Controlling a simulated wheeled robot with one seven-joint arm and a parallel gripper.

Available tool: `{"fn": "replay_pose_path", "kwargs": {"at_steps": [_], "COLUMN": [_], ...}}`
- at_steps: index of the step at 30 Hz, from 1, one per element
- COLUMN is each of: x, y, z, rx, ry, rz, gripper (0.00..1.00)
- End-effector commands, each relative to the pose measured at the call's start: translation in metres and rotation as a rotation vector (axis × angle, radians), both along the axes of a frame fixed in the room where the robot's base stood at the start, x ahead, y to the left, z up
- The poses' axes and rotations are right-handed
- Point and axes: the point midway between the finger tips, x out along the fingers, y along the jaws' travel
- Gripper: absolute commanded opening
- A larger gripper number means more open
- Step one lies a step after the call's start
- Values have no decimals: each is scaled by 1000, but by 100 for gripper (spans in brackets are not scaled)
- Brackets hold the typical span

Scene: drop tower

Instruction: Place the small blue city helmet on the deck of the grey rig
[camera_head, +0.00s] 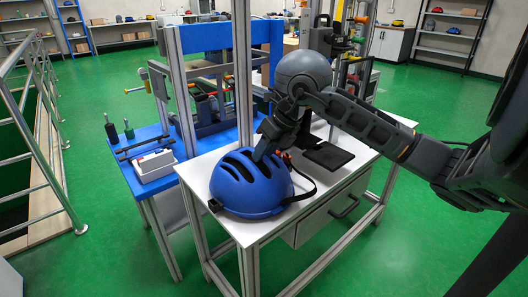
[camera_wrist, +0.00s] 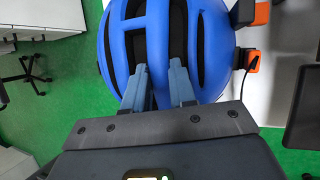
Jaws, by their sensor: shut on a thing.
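The blue city helmet (camera_head: 248,188), with dark vents and a black strap, is at the front left corner of the white-topped table (camera_head: 335,178) with grey posts. I cannot tell whether it rests on that top or hangs just above it. My gripper (camera_head: 264,150) reaches down from the right and is shut on the helmet's shell by its vents. In the wrist view the fingers (camera_wrist: 159,84) grip the helmet (camera_wrist: 205,45) near its middle; their tips are partly hidden in the vents.
A dark flat plate (camera_head: 328,156) lies on the white top, right of the helmet. A blue table (camera_head: 130,165) with a blue frame, a white box (camera_head: 154,166) and bottles stands behind left. A metal railing (camera_head: 40,150) is at far left. Green floor (camera_head: 420,235) is clear at right.

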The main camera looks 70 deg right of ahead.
Motion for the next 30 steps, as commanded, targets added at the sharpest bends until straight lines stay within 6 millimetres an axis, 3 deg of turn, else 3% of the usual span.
{"fn": "replay_pose_path", "kwargs": {"at_steps": [9,19,30], "x": [0,-2,-37], "y": [0,-1,-3], "z": [0,8,71], "rx": [0,-2,-5], "ry": [0,-1,0], "rz": [0,-1,0], "gripper": [51,51,51]}}
